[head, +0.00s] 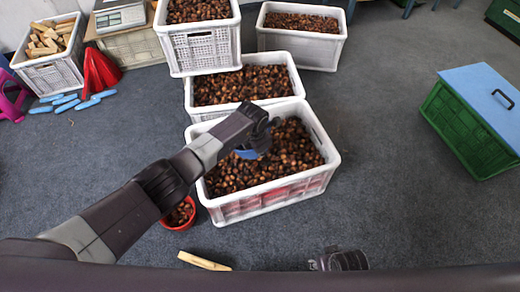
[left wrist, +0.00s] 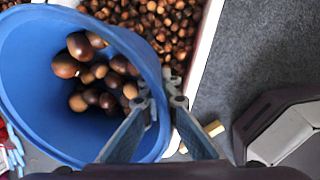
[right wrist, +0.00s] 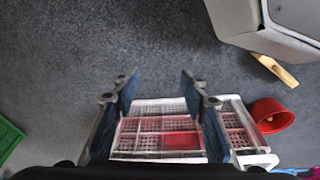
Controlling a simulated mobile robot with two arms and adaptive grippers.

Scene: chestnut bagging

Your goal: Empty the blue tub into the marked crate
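The blue tub (left wrist: 140,45) is tilted, with several chestnuts (left wrist: 95,75) inside it in the left wrist view. My left gripper (left wrist: 163,100) is shut on the tub's rim. In the head view the blue tub (head: 247,154) is mostly hidden by my left gripper (head: 262,128), above the front crate. That white crate (head: 270,199) has red panels on its side and is full of chestnuts. In the right wrist view my right gripper (right wrist: 160,92) is open and empty, with the red-panelled crate (right wrist: 150,157) beyond its fingers.
More white chestnut crates (head: 290,62) stand behind. A red bucket (head: 178,219) of chestnuts is at the crate's left, and a wooden piece (head: 204,261) lies in front. A green crate with a blue lid (head: 485,90) stands at right. The floor between is clear.

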